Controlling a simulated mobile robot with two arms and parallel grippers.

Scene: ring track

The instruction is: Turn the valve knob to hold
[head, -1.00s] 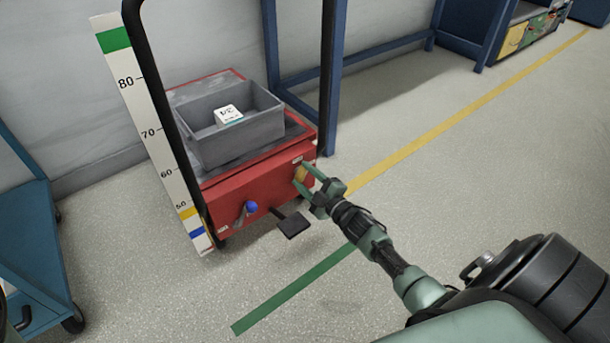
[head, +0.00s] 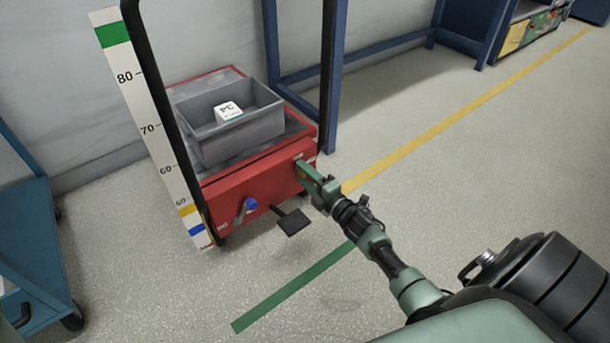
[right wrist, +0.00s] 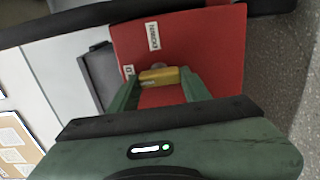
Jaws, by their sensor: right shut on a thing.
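The yellow valve knob (right wrist: 159,77) is on the red housing of the lift cart (head: 250,190). In the right wrist view it lies across between the two green fingers of my right gripper (right wrist: 160,92), which is shut on it. One end of the knob points toward a small white label (right wrist: 129,72); a longer label (right wrist: 153,36) is further along the red face. Their text is too small to read surely. In the head view my right gripper (head: 308,178) is at the cart's right front corner and mostly hides the knob. My left gripper is not in view.
A grey bin (head: 230,139) with a white block (head: 228,111) is on the cart top. A height scale (head: 150,130) stands at its left. A blue-tipped lever (head: 250,205) and black pedal (head: 292,222) project in front. A blue trolley (head: 35,240) is at left.

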